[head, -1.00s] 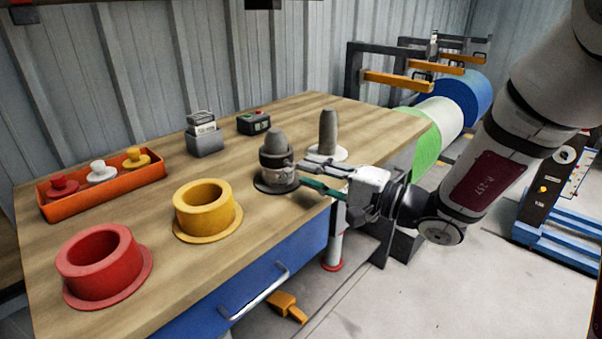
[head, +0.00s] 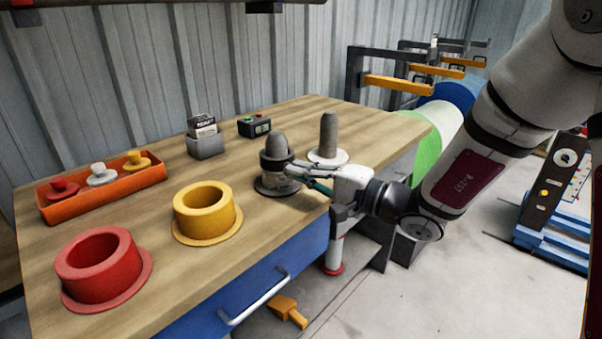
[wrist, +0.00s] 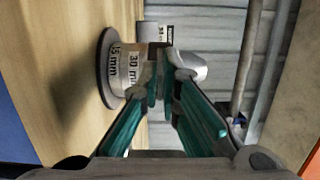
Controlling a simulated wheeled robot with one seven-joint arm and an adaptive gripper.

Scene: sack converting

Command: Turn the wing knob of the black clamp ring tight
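The black clamp ring (head: 276,163) sits around the upper part of a pale sleeve with a dark rounded top, standing on a dark flange near the table's right front edge. In the wrist view the sleeve (wrist: 134,70) lies sideways and carries "15 mm" and "30 mm" labels. My gripper (head: 299,172) reaches in from the right at ring height. In the wrist view my gripper's teal-padded fingertips (wrist: 162,78) are close together, with a thin dark piece between them that appears to be the wing knob. The fingers hide most of the knob and ring.
A second grey post (head: 328,135) on a white flange stands close behind my gripper. A yellow flanged ring (head: 205,209), a red flanged ring (head: 99,264) and an orange tray (head: 107,195) of knobbed pieces stand to the left. The tabletop between is clear.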

